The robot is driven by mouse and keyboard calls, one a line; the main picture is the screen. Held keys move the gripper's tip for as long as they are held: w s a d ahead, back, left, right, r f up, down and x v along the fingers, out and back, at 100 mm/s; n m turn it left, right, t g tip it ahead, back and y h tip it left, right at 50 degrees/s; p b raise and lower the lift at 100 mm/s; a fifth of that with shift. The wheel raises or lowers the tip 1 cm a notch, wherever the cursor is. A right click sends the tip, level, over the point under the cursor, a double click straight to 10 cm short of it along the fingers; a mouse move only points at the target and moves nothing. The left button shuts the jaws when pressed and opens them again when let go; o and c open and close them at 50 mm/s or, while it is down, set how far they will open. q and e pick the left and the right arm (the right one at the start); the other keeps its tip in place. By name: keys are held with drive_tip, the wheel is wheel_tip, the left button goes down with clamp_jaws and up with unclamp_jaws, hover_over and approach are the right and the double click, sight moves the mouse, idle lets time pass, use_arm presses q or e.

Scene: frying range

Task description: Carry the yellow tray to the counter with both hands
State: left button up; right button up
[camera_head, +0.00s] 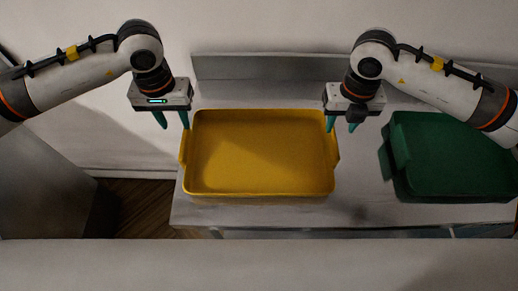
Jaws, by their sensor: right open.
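The yellow tray (262,152) lies flat and empty on a grey metal table, with a handle at each short side. My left gripper (173,121) points down at the tray's back left corner, its teal fingers apart with nothing between them. Its right finger is close to the tray's rim; I cannot tell if it touches. My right gripper (342,124) points down at the tray's back right corner with its fingers apart. Its left finger is close to the rim; touching cannot be told. Both tray handles are in front of the grippers in the picture.
A green tray (455,155) lies to the right on the same table (250,212), partly behind my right arm. A low metal backsplash (265,67) runs along the back wall. Wooden floor (145,205) shows to the left, beside a grey surface (45,185).

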sight(183, 140)
use_arm(q)
wheel_tip(183, 140, down, 9)
drive_tip(key=shift+f, duration=0.1)
use_arm(e)
wheel_tip(183, 140, down, 9)
drive_tip(key=shift+f, duration=0.1)
use_arm(q)
clamp_jaws()
use_arm(e)
clamp_jaws()
